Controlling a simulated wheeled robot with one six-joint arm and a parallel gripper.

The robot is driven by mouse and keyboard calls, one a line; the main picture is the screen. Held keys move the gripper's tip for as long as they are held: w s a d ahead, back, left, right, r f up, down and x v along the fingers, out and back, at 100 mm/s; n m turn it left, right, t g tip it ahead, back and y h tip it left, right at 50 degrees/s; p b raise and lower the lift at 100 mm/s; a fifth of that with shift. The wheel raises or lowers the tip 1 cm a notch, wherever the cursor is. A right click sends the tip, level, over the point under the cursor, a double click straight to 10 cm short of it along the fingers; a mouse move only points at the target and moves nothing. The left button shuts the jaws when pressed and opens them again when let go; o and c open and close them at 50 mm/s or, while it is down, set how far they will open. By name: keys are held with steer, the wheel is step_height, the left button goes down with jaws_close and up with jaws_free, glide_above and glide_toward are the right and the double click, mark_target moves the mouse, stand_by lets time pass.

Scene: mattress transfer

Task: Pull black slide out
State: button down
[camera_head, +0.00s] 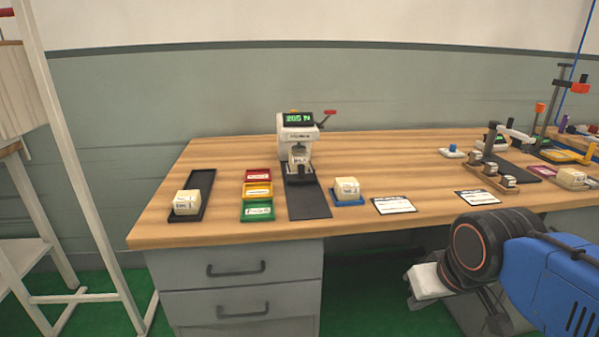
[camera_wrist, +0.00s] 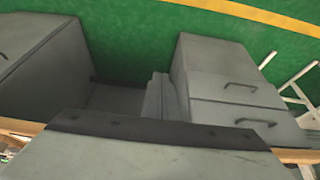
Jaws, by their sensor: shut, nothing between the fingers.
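A white press (camera_head: 298,133) with a lit green display and a red-tipped lever stands near the back of the workbench. The black slide (camera_head: 301,174) is low at its front, under the press head, with a small pale block (camera_head: 299,155) above it. A flat black strip (camera_head: 308,204) runs from there toward the front edge. My gripper (camera_head: 497,318) is at the lower right, in front of the bench and below its top, far from the slide. It is shut and empty, partly hidden by my arm. The wrist view shows no slide.
Left of the press are a black tray (camera_head: 206,188) with a pale block and red, yellow and green trays (camera_head: 257,210). Right of it are a block on a blue base (camera_head: 347,201) and white cards (camera_head: 393,205). Drawers (camera_head: 240,285) stand below; they show in the wrist view (camera_wrist: 228,87).

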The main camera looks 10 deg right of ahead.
stand_by(0.4)
steer(key=c, duration=2)
jaws_free()
steer(key=o, duration=0.4)
steer(key=shift+n, duration=0.3)
steer(key=w+r, duration=0.3)
steer(key=w+a+r, duration=0.1)
steer(key=w+r, duration=0.2)
steer(key=w+a+r, duration=0.1)
steer(key=w+r, duration=0.2)
steer(key=shift+w+r, duration=0.15)
steer(key=shift+r, duration=0.05)
steer(key=shift+c, duration=0.2)
step_height(320, 180, up, 16)
steer(key=n, duration=0.2)
glide_above(302, 166)
steer(key=s+d, duration=0.1)
steer(key=s, duration=0.5)
steer(key=shift+y, duration=0.4)
steer(key=x, duration=1.7)
steer(key=shift+s+f, duration=0.2)
steer(key=shift+s, duration=0.05)
jaws_close()
